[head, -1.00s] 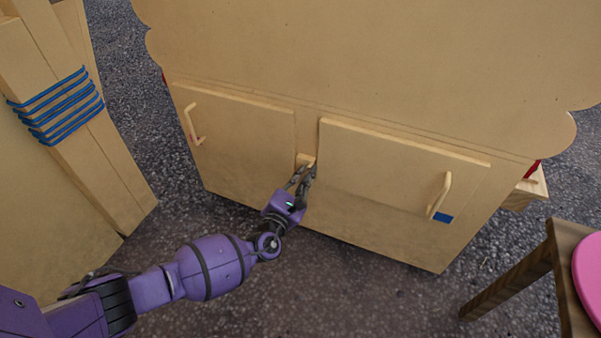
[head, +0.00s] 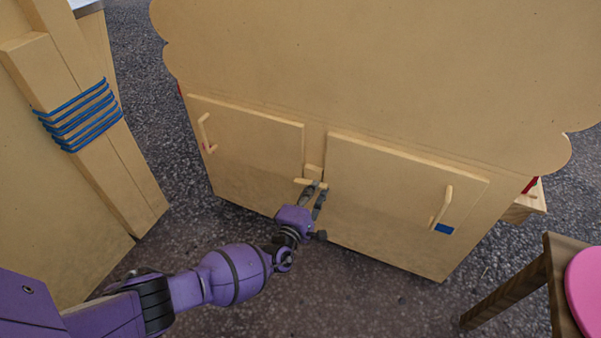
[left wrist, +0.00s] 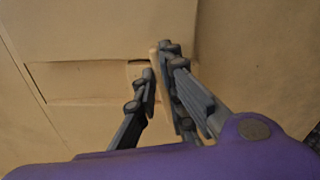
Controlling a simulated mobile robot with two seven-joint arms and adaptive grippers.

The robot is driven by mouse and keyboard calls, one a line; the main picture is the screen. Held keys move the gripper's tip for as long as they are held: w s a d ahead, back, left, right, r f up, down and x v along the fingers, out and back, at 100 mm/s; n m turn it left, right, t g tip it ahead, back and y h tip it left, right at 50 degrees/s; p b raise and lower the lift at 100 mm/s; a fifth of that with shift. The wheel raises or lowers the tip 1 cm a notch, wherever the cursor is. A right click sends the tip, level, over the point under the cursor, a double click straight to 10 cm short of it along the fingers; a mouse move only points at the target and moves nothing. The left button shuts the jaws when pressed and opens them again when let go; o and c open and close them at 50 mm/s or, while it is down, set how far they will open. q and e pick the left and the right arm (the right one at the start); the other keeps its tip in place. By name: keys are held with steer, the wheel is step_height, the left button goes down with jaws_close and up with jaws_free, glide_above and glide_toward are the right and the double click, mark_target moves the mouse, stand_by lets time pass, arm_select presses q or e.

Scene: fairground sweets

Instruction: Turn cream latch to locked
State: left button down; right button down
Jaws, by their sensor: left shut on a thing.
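The cream latch (head: 303,181) is a small bar on the strip between two cabinet doors. In the head view it lies roughly level, just below a small cream block (head: 314,171). My left gripper (head: 317,188) is shut on the latch bar, its fingers partly covering it. In the left wrist view the bar (left wrist: 154,60) runs between the fingers of my left gripper (left wrist: 160,68), with the block (left wrist: 136,69) beside it. My right gripper is not in view.
The left door (head: 250,145) and right door (head: 385,175) look closed, each with a cream handle. A blue patch (head: 444,229) is near the right handle. A wooden post with blue cord (head: 80,115) stands left. A stool with a pink seat (head: 585,285) stands right.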

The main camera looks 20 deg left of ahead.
arm_select(q)
steer(key=shift+f+m, duration=0.2)
steer(key=shift+m, duration=0.8)
steer(key=c, duration=1.8)
jaws_free()
steer(key=shift+w, duration=0.1)
steer(key=shift+c, duration=0.2)
steer(key=shift+r, duration=0.1)
steer(key=shift+d, duration=0.1)
steer(key=s, duration=1.2)
steer(key=shift+s+a, duration=0.15)
steer(key=shift+a, duration=0.15)
steer(key=shift+f, duration=0.2)
